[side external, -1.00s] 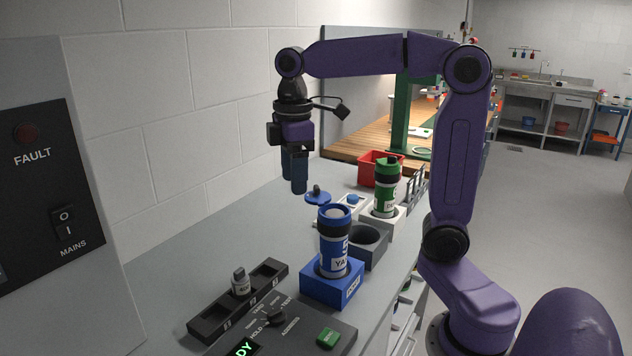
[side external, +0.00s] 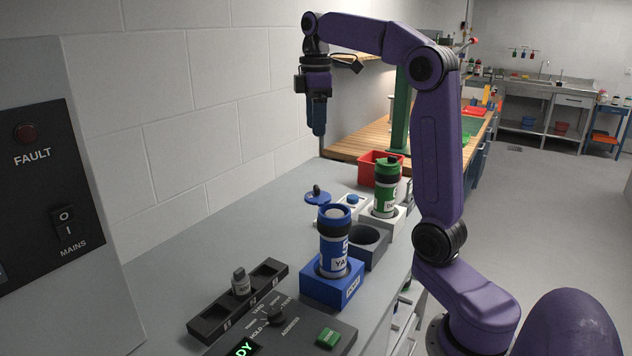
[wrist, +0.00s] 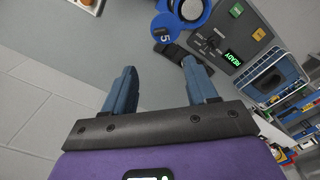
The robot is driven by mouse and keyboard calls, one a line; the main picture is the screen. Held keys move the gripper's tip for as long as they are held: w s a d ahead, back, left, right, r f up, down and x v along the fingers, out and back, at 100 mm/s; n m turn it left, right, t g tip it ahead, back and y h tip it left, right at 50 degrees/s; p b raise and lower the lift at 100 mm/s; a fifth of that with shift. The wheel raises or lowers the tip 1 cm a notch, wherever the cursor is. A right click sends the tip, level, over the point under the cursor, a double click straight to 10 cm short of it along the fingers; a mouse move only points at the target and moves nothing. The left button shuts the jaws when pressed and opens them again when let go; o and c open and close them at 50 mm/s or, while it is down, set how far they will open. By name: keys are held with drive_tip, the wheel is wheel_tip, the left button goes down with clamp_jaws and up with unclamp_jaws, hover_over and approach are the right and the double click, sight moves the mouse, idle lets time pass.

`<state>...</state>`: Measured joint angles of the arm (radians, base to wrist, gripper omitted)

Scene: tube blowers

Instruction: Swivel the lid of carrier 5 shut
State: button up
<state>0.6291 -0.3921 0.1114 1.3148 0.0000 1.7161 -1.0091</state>
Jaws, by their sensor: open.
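Carrier 5 (side external: 333,245) is a blue and white canister standing upright in a blue block (side external: 331,285) on the bench. Its blue lid (side external: 318,198), a disc with a dark knob, sits swung out to the back left of the carrier's top, leaving the top uncovered. In the wrist view, blue round parts with a white 5 (wrist: 165,38) show at the top, partly cut off. My gripper (side external: 317,131) hangs well above the bench, behind the lid and clear of it. In the wrist view, its fingers (wrist: 160,70) are apart with nothing between them.
A green carrier (side external: 386,188) stands behind, near a red bin (side external: 375,165). A grey empty socket block (side external: 368,243) sits between the carriers. A dark rack (side external: 238,298) and control console (side external: 283,325) are in front.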

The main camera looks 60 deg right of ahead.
sight(316, 186)
wheel_tip(316, 186, down, 15)
idle(0.5)
drive_tip(key=c, duration=1.1)
